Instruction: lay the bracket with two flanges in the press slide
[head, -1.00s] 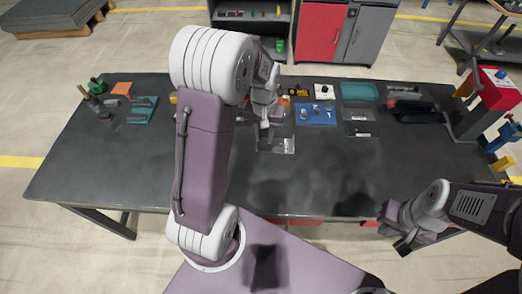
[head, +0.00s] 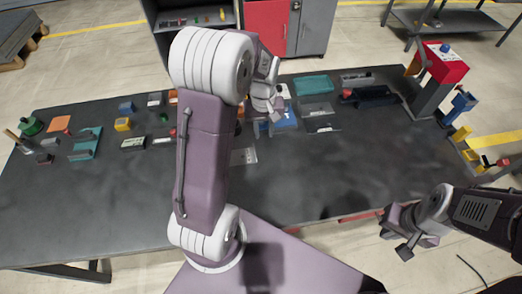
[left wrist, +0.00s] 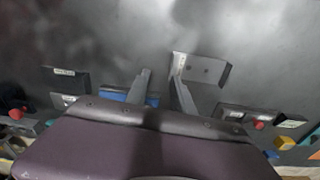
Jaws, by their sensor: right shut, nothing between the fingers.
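My left gripper (head: 270,128) is over the table, in front of the blue mat (head: 291,122). In the left wrist view its two fingers (left wrist: 160,85) are apart with nothing between them. A grey metal piece (head: 244,156) with a pale strip lies on the table to its left; in the left wrist view (left wrist: 208,70) it shows two holes, close to one fingertip. I cannot tell whether it is the two-flange bracket. A dark channelled block (head: 374,96), possibly the press slide, lies near the red press (head: 442,62). My right gripper (head: 406,246) is shut and empty near the front edge.
A teal tray (head: 313,86) and dark labelled plates (head: 321,126) lie right of the left gripper. A teal plate (head: 84,148), a yellow block (head: 123,124) and small parts lie left. The table's (head: 330,175) front middle is clear.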

